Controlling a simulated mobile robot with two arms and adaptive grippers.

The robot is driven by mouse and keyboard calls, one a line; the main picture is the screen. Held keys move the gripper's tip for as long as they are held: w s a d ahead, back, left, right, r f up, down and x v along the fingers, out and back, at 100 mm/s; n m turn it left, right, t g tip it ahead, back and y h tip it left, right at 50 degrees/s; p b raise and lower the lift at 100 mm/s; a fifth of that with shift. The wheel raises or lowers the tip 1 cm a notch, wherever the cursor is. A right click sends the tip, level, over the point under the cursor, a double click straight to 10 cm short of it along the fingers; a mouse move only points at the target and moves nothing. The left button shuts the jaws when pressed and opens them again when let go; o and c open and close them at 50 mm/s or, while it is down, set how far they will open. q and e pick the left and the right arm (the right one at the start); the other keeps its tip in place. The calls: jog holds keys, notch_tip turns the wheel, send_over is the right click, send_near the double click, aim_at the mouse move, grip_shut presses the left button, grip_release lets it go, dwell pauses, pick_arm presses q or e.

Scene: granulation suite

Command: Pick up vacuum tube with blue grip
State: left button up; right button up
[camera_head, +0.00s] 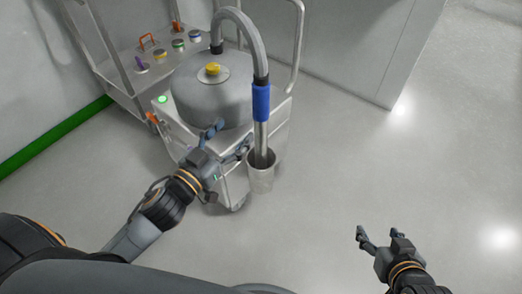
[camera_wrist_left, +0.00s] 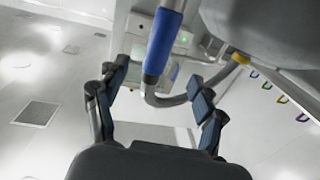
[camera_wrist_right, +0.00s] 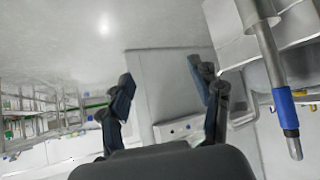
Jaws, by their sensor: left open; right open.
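The vacuum tube (camera_head: 260,138) hangs down on the right side of the vacuum machine, its lower end inside a metal cup (camera_head: 261,178). Its blue grip (camera_head: 261,102) is a sleeve around the upper part of the tube. The grip also shows in the left wrist view (camera_wrist_left: 163,42) and the right wrist view (camera_wrist_right: 286,108). My left gripper (camera_head: 231,139) is open, in front of the machine and left of the tube, lower in the picture than the blue grip. In the left wrist view nothing is between its fingers' pads. My right gripper (camera_head: 379,236) is open and empty over bare floor at the lower right.
The grey vacuum machine (camera_head: 205,95) has a yellow knob (camera_head: 213,69) and a metal handle frame (camera_head: 299,45). A grey curved hose (camera_head: 245,25) joins its top to the tube. A shelf with colored items (camera_head: 140,68) stands behind left. Floor on the right is clear.

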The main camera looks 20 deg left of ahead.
aim_at(256, 105)
pick_arm(q)
jog(key=x, duration=0.8)
jog(key=shift+w+b, duration=0.2)
jog(key=shift+b, duration=0.1)
jog(key=x, duration=0.4)
jog(key=shift+b, duration=0.4)
jog(key=shift+w+d, duration=0.15)
jog(key=shift+w, duration=0.3)
jog(key=shift+r, duration=0.1)
jog(key=c, duration=1.2)
pick_arm(e)
jog(key=w+a+r+t+y, duration=0.1)
jog(key=w+a+r+t, duration=0.1)
jog(key=w+r+t, duration=0.2)
jog(key=shift+w+r, duration=0.45)
jog(key=shift+r, duration=0.5)
pick_arm(q)
jog(key=shift+c, duration=0.2)
pick_arm(e)
jog(key=shift+a, duration=0.1)
pick_arm(q)
jog(key=shift+r, duration=0.1)
